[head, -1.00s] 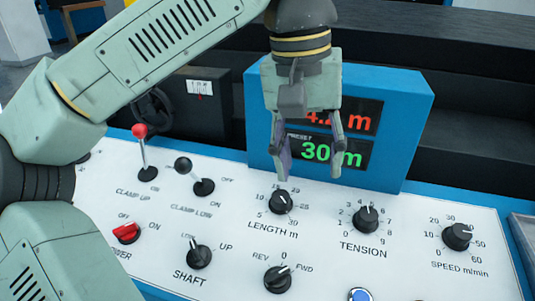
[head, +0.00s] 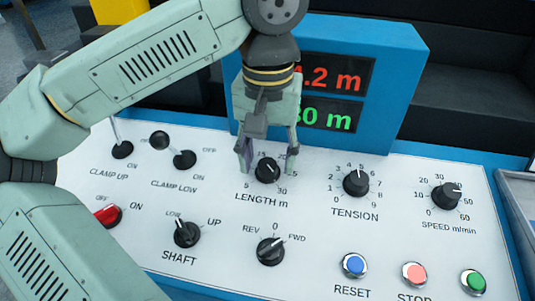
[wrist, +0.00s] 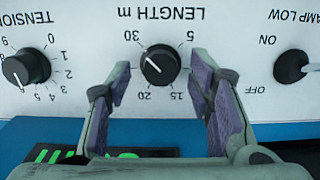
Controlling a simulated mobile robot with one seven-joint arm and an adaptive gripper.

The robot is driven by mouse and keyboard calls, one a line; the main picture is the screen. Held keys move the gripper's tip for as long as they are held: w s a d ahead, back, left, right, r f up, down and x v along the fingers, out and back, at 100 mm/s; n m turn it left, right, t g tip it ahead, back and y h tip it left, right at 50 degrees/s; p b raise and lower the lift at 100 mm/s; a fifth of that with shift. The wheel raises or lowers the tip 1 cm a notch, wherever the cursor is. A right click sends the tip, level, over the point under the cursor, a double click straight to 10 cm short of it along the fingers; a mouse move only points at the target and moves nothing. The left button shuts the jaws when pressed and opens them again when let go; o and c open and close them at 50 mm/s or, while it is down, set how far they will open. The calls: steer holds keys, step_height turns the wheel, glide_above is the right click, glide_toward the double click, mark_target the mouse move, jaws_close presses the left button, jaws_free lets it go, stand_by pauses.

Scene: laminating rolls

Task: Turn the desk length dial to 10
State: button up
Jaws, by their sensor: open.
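The LENGTH m dial (head: 267,171) is a black round knob on the white sloped panel. It also shows in the wrist view (wrist: 159,64), upside down, with its white mark toward the 30 label. My gripper (head: 268,158) is open, pointing down at the dial. In the wrist view my gripper (wrist: 161,76) has one purple-padded finger on each side of the dial, with gaps between fingers and knob. I cannot tell how far the tips are above the panel. The fingers hide some scale numbers in the head view.
The blue display box (head: 385,90) behind shows 4.2 m in red and a partly hidden green 30 m. The TENSION dial (head: 356,182) is to the right, the CLAMP LOW lever (head: 184,159) to the left. The FWD/REV knob (head: 270,251) sits in front.

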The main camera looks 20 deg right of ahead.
steer(key=shift+f, duration=0.4)
steer(key=shift+c, duration=0.4)
jaws_close()
